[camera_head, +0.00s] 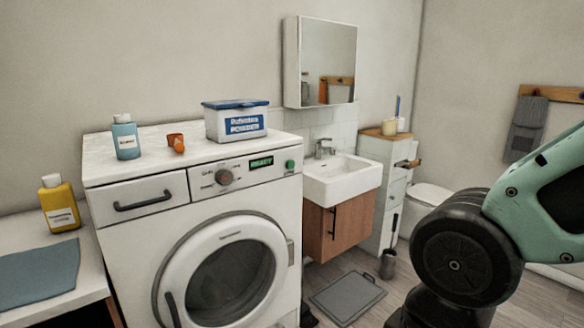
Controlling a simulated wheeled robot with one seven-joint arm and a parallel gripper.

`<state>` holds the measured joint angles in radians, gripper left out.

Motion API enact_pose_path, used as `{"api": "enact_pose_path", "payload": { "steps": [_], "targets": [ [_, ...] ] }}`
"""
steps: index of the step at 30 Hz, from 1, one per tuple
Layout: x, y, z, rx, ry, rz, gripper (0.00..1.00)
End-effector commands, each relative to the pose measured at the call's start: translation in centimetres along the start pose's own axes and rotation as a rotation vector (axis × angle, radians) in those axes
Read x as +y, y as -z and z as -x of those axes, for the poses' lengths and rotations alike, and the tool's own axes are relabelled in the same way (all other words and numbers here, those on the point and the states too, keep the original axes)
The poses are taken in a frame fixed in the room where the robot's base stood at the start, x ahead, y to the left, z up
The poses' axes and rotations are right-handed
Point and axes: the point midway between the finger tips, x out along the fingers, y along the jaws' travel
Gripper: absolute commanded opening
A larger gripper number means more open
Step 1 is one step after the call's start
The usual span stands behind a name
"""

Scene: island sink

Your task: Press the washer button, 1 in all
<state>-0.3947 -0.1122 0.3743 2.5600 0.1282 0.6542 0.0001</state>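A white front-loading washer (135,271) stands against the wall at the left centre. The round door below looks shut. Part of my arm fills the lower right of the view, to the right of the washer and apart from it. My gripper is not in the frame.
A detergent box (240,123), an orange scoop (176,142) and a blue bottle (126,138) stand on the washer. A yellow bottle (59,204) is on the left counter. A sink (340,178) is right of the washer. A grey mat (348,298) lies on the floor.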

Motion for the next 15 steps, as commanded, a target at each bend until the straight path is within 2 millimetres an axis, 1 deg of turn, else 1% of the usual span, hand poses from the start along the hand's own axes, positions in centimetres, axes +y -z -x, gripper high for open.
{"api": "enact_pose_path", "payload": {
  "steps": [1, 3, 15],
  "targets": [
    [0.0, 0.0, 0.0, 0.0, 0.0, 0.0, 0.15],
    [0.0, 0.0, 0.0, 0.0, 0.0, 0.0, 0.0],
    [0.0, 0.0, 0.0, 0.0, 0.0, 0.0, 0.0]
  ]
}}
